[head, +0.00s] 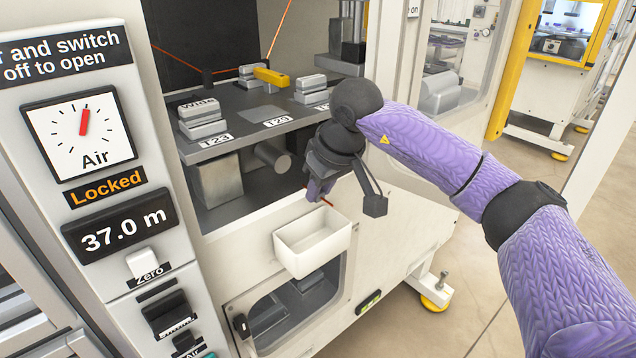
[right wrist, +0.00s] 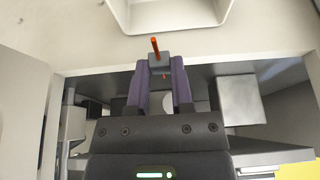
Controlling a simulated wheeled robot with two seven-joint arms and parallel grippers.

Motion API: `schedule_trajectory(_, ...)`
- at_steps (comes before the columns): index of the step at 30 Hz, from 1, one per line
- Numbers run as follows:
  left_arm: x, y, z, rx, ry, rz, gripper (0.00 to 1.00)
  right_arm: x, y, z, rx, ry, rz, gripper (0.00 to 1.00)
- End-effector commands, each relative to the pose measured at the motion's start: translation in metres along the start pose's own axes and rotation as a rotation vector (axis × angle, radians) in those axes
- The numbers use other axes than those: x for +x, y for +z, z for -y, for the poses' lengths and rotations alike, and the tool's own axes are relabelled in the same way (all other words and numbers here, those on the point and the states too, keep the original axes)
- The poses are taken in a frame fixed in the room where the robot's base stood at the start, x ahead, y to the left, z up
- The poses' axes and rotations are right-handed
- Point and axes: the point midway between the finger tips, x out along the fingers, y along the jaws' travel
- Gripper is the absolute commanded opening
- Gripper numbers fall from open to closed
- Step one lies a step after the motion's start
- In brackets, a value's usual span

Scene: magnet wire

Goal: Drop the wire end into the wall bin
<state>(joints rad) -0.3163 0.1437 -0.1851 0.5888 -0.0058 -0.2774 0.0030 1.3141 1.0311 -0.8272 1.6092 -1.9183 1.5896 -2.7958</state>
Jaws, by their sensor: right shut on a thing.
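My right gripper (head: 318,192) points down, just above and behind the white wall bin (head: 335,243) on the machine's front. It is shut on the orange-red wire end (head: 327,202), a short piece of which sticks out past the fingers. In the right wrist view, the gripper (right wrist: 161,72) has both fingers close together and the wire end (right wrist: 155,46) shows between their tips. The bin (right wrist: 121,12) is at the top of that view, apart from the wire end. The bin looks empty. My left gripper is not in view.
A dark machine shelf (head: 240,104) behind the gripper carries several grey blocks and a yellow block (head: 271,77). Orange wire (head: 280,28) runs inside the machine. A control panel (head: 95,190) stands at left. Open floor (head: 420,325) lies at right.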

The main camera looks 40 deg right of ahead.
Motion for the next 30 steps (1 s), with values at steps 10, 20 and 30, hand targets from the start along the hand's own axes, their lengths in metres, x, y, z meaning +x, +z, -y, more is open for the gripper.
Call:
schedule_trajectory(10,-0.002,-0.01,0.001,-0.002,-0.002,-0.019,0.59,-0.003,-0.001,0.0,0.0,0.0,-0.002,0.69)
schedule_trajectory(20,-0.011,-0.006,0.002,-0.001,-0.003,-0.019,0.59,-0.02,-0.003,0.0,-0.001,0.0,-0.006,0.69)
schedule_trajectory(30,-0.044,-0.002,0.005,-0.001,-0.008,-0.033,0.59,-0.097,-0.002,0.0,-0.001,0.001,-0.005,0.69)
